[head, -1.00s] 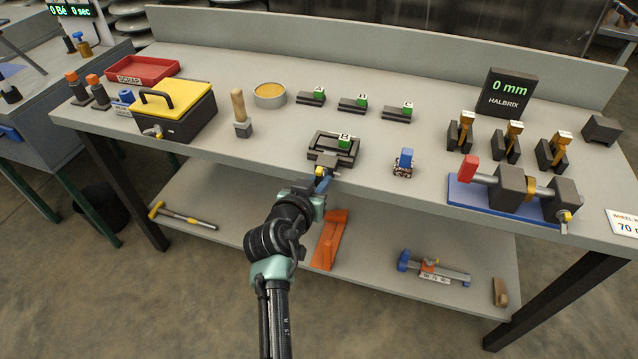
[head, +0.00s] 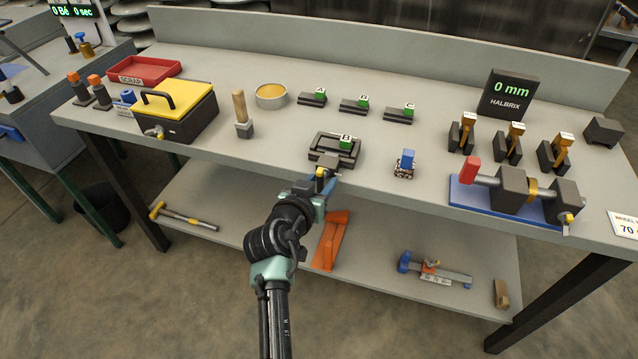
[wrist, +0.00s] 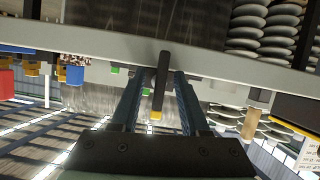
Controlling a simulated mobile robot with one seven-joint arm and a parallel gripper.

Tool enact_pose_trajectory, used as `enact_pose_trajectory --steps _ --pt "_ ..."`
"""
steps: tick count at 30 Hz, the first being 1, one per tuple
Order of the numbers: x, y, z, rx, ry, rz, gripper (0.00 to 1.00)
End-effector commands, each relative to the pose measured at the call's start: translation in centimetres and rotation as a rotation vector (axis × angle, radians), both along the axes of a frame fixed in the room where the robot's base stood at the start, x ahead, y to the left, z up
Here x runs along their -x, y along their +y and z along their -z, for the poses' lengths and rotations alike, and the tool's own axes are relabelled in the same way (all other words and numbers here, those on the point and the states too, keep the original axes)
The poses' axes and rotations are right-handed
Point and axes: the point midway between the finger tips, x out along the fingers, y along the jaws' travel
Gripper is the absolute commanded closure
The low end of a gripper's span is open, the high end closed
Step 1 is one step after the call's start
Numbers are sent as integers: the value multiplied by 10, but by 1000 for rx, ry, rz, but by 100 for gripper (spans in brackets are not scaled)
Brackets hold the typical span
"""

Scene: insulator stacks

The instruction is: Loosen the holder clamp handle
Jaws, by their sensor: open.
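The holder (head: 319,155), a dark rectangular frame with a green-and-white B block (head: 345,142), sits near the bench's front edge in the head view. Its clamp handle is at the front edge, with a yellow part (head: 320,172) showing. In the wrist view the handle is a dark bar (wrist: 163,72) with a yellow tip (wrist: 155,116). My gripper (head: 329,181) is at the front of the holder. In the wrist view my gripper (wrist: 157,80) is open, with one finger on each side of the bar. Gaps show beside the bar; fingertip contact is unclear.
The workbench edge (head: 262,149) runs just behind my gripper. A small blue-topped part (head: 405,162) stands right of the holder. A wooden-handled tool (head: 241,112) and a yellow-lidded box (head: 180,100) stand left. An orange piece (head: 331,240) lies on the shelf below.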

Motion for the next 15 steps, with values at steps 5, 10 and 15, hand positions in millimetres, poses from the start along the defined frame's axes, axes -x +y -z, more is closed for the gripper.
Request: enact_pose_trajectory --steps 5,10,15 --pt "7 3 -4 1 -1 -1 55" --pt "29 11 -14 0 -1 -2 55" --pt "59 22 -26 1 0 -3 55"
